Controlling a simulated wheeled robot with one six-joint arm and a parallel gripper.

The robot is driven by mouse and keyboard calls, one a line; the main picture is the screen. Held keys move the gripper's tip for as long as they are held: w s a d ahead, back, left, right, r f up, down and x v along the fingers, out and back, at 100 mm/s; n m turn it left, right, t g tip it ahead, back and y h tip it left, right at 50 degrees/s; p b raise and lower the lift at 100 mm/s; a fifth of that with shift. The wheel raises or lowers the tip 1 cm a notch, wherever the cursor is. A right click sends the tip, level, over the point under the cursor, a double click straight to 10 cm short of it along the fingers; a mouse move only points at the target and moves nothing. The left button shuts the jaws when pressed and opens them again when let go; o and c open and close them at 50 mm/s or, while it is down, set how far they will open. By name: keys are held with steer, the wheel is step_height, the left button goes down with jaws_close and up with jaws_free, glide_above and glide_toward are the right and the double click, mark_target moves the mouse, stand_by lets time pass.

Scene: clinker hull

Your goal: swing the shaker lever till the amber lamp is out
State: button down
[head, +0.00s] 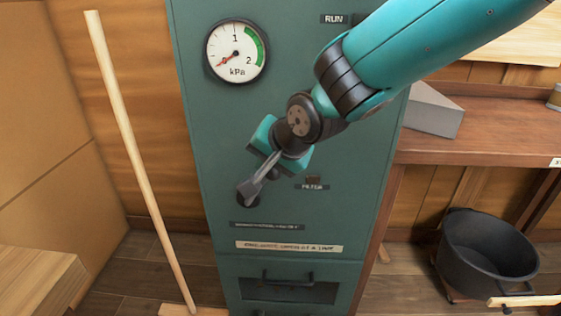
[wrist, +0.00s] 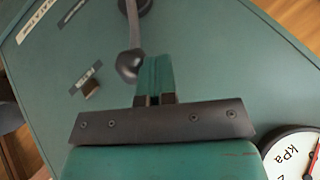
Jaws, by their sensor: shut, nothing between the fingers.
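The shaker lever (head: 261,181) is a grey bar on a dark round hub (head: 247,191) on the front of the green cabinet. It slants up and right from the hub, its upper end partly hidden by my gripper (head: 279,153). In the wrist view the lever (wrist: 133,28) ends in a dark knob (wrist: 128,66) just left of my shut, empty fingers (wrist: 154,76). I cannot tell whether they touch. A small brownish lamp (head: 313,180) above the FILTER label looks dull; it also shows in the wrist view (wrist: 91,89). I cannot tell whether it is lit.
A kPa gauge (head: 237,51) has its red needle at the low end. The RUN label (head: 334,19) is beside my arm. A pale pole (head: 138,160) leans at left. A bench (head: 490,135) and a black pot (head: 488,250) are at right. A drawer (head: 290,290) is below.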

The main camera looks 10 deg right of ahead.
steer(key=shift+s+d+f, duration=0.1)
steer(key=shift+d, duration=0.05)
stand_by(0.3)
steer(key=shift+r, duration=0.25)
steer(key=s+r+p, duration=0.3)
steer(key=s+r, duration=0.3)
steer(key=r, duration=0.4)
steer(key=shift+d, duration=0.3)
steer(key=shift+f, duration=0.1)
